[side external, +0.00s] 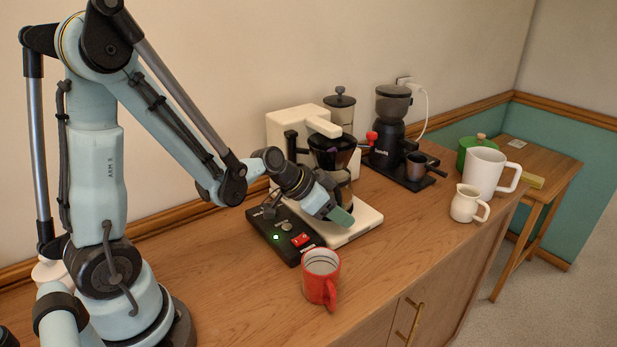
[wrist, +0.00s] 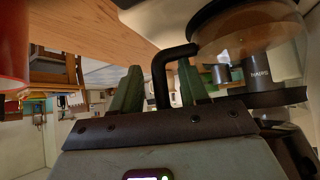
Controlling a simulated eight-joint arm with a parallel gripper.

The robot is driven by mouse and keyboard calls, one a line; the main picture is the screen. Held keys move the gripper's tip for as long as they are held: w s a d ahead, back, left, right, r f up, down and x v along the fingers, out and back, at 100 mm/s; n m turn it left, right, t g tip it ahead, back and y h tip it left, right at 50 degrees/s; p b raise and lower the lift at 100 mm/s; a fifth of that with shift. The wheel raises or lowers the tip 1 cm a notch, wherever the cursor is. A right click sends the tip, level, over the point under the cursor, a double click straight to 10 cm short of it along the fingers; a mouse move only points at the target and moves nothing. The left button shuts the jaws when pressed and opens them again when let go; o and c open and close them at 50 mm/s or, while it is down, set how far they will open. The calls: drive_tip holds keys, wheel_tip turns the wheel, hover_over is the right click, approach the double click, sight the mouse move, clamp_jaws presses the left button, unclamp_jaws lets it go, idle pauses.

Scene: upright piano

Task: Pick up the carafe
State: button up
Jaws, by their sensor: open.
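The carafe shows in the wrist view as a clear glass bowl (wrist: 235,30) at the upper right, with a black bent handle (wrist: 160,72). In the side external view it stands at the white coffee maker (side external: 285,128), largely hidden behind my gripper (side external: 342,212). My gripper is open, and its green fingers also show in the wrist view (wrist: 159,68). There the handle appears between the two fingers, with gaps on both sides. I cannot tell exactly how deep the handle sits between them.
A black switch box (side external: 284,238) and a red mug (side external: 322,272) are in front of the coffee maker.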

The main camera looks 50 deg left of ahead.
clamp_jaws()
drive_tip(key=shift+r, duration=0.15)
idle(0.6)
